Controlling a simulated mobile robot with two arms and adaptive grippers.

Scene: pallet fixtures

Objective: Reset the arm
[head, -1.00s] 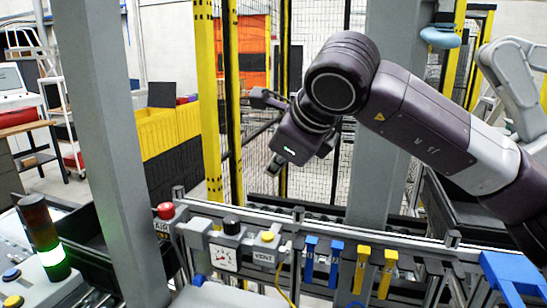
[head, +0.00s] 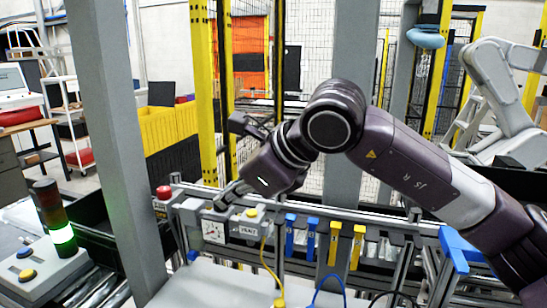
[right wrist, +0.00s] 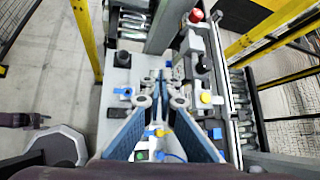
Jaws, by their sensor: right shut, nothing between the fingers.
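My right arm (head: 420,170) reaches in from the right in the head view and bends at the elbow. Its right gripper (head: 222,200) points down and left and shows close to the button panel (head: 190,213), in front of part of it. In the right wrist view the right gripper (right wrist: 166,82) has its blue-padded fingers brought together at the tips, with nothing between them. Whether the fingertips touch anything below I cannot tell. My left gripper is not in view.
A grey post (head: 115,140) and a lit signal tower (head: 55,218) stand at left. A grey surface (head: 225,285) lies in front.

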